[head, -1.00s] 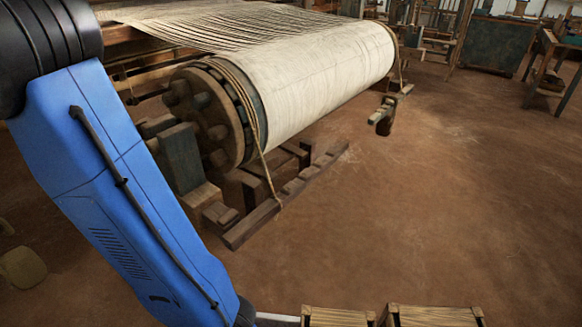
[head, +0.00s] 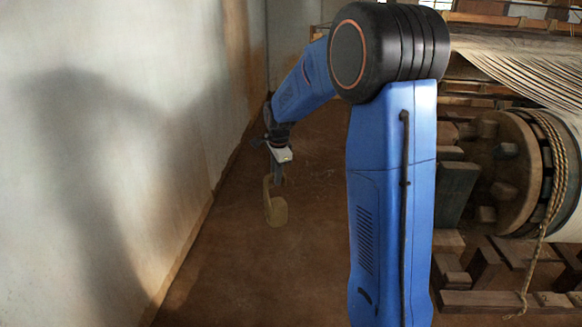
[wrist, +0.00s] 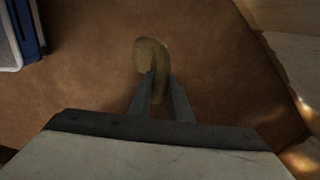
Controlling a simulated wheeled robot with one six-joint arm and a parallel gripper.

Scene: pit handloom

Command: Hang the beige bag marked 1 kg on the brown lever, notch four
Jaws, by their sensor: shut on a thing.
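A beige bag (head: 276,210) hangs from my gripper (head: 277,177) in the head view, above the floor near the wall. The bag also shows in the wrist view (wrist: 151,55), at the tips of my gripper's fingers (wrist: 160,88). The gripper is shut on its upper part. No mark can be read on the bag. A brown notched lever (head: 485,303) lies at the lower right of the head view, with a rope coming down to it. The lever is well to the right of the bag, beyond my arm, and part of it is out of frame.
A pale wall (head: 130,130) runs along the left, close to my gripper. The loom's warp beam with its toothed wooden wheel (head: 500,170) and its supports stand at the right. Brown earth floor (head: 290,270) lies clear between wall and loom.

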